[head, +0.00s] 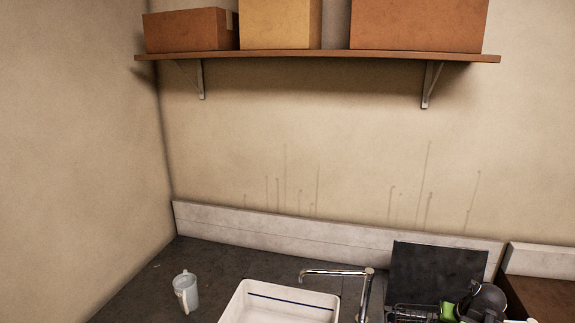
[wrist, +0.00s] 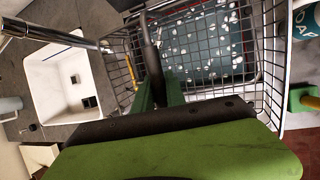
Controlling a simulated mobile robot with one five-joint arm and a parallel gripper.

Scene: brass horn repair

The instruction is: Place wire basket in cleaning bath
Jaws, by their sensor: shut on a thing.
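The wire basket (wrist: 262,99) fills the upper middle of the wrist view, and a corner of it shows at the bottom of the head view (head: 398,310). My gripper (wrist: 160,90) is shut on the basket's dark upright handle (wrist: 152,52). Through the mesh I see a dark teal surface with many white flecks (wrist: 205,45). It may be the cleaning bath's contents, but I cannot tell for sure, nor whether the basket touches it. A dark upright panel (head: 440,270) stands behind the basket.
A white sink (head: 245,304) with a blue line lies left of the basket, with a chrome tap (head: 335,272) between. A pale jug (head: 185,291) stands on the dark counter at left. A teal labelled container (wrist: 305,20) is right of the basket. Boxes sit on the shelf (head: 320,57) above.

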